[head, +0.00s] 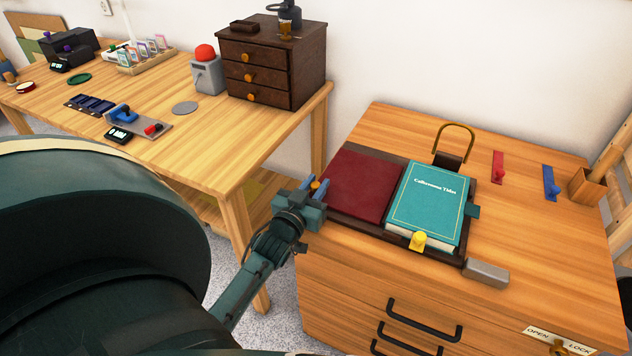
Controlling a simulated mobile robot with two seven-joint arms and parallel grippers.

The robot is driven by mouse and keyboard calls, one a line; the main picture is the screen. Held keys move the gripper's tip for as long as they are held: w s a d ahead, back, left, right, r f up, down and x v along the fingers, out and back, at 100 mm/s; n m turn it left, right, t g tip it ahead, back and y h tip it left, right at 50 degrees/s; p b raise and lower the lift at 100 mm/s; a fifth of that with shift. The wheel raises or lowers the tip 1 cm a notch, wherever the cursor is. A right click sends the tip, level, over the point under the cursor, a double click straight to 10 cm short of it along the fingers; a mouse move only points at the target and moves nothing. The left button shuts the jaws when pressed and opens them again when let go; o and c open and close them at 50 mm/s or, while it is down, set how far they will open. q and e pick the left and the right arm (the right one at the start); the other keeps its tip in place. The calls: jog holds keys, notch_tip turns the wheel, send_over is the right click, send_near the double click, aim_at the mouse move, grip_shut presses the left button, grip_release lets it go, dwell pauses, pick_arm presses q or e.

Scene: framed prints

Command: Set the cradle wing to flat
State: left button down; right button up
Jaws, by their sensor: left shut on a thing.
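A dark brown book cradle (451,261) lies on the wooden cabinet top. A dark red panel (362,184) forms its left side, and I take it as the wing. It looks low and close to flat; a small tilt cannot be told. A teal book (428,204) lies closed on the right side, with a yellow knob (419,241) at its front edge. My left gripper (319,189) is at the red panel's left edge, shut on a small orange knob (325,184), mostly hidden by the fingers. My right gripper is not in view.
Behind the cradle stands a brass loop (456,140). Red (498,168) and blue (550,184) handled strips and a wooden holder (587,187) are at right. A grey block (486,273) sits at the front edge. A cluttered table (205,150) stands left.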

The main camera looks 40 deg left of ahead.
pick_arm(q)
jog(key=shift+f, duration=0.1)
jog(key=c, duration=1.3)
grip_release()
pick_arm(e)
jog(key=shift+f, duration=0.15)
pick_arm(q)
jog(key=v, duration=1.3)
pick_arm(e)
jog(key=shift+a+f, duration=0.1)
